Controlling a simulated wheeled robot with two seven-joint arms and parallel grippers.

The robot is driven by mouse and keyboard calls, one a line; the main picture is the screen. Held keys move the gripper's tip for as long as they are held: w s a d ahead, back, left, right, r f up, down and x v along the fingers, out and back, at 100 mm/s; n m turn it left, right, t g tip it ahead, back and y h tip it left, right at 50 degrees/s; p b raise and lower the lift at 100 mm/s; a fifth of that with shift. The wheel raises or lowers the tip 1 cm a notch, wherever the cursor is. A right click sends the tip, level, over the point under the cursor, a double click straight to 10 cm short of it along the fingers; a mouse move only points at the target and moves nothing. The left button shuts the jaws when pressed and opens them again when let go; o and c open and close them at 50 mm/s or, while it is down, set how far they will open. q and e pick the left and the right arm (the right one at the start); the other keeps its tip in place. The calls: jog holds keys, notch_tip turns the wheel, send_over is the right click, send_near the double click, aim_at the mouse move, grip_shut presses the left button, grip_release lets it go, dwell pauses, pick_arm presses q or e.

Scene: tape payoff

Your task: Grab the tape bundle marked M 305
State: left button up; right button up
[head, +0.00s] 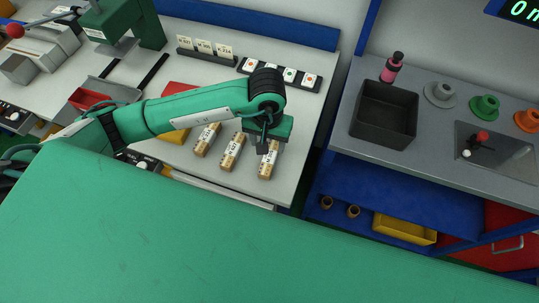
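Three tan tape bundles with white printed labels lie side by side on the white worktop: a left one (207,138), a middle one (232,152) and a right one (268,163). The print is too small to read, so I cannot tell which is M 305. My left gripper (263,149) points down at the upper part of the right bundle and partly covers it. Whether its fingers are open, or touch the bundle, I cannot tell. My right gripper is not in view.
Small cards (204,47) stand in a dark holder at the back, beside a dark strip of white tiles (290,76). A red item and a yellow item (174,136) lie partly under my arm. A black bin (385,115) stands on the grey counter to the right, past a gap.

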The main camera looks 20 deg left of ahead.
aim_at(270, 157)
pick_arm(q)
jog(key=shift+f, duration=0.3)
jog(key=shift+s+d+f+p, duration=0.1)
jog(key=shift+d+f+p, duration=0.05)
jog(key=shift+f+p, duration=0.25)
notch_tip(270, 157, down, 4)
jog(key=shift+s+d+r+p, duration=0.1)
jog(key=shift+d+p, duration=0.05)
jog(key=shift+p, duration=0.85)
jog(key=shift+f, duration=0.35)
jog(key=c, duration=1.1)
